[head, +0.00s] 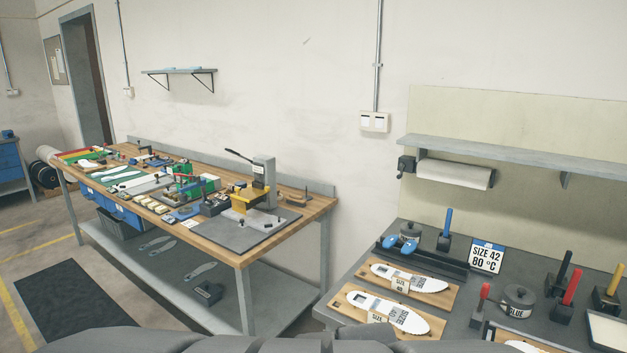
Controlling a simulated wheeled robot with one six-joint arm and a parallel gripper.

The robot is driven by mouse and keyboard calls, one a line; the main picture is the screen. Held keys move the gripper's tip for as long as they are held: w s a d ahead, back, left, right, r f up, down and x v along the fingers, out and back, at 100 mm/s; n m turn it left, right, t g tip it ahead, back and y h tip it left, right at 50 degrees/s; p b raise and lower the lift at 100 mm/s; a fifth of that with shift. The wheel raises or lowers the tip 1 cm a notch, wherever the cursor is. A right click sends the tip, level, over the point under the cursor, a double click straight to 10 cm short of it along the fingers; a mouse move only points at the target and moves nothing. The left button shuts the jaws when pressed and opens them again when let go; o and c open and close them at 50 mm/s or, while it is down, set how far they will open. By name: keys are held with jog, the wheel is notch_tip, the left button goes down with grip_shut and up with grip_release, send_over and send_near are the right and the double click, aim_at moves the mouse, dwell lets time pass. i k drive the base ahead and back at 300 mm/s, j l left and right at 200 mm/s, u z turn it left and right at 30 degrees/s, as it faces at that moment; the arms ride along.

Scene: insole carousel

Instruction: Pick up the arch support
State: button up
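I cannot identify the arch support with certainty. Two small blue rounded pieces (409,247) sit at a long black holder (430,262) at the back left of the grey right-hand table; their shape could fit arch supports. In front of them, two white insole-shaped pieces (425,277) lie on wooden boards (362,291), each with a small size-marked block across it. A third white piece (523,346) is cut off at the bottom edge. My gripper is not in view; only dark parts of my own body show along the bottom.
A crowded wooden workbench (318,207) with a lever press (264,180) stands left. Floor shows between bench and mat (70,302).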

aim_at(391, 240)
jog(key=i+j+z, duration=0.1)
jog(key=i, duration=0.35)
jog(key=i+j+z, duration=0.1)
jog(key=i+j, duration=0.2)
jog(key=i, duration=0.15)
jog(key=i+j+z, duration=0.1)
jog(key=i+j, duration=0.15)
jog(key=i, duration=0.15)
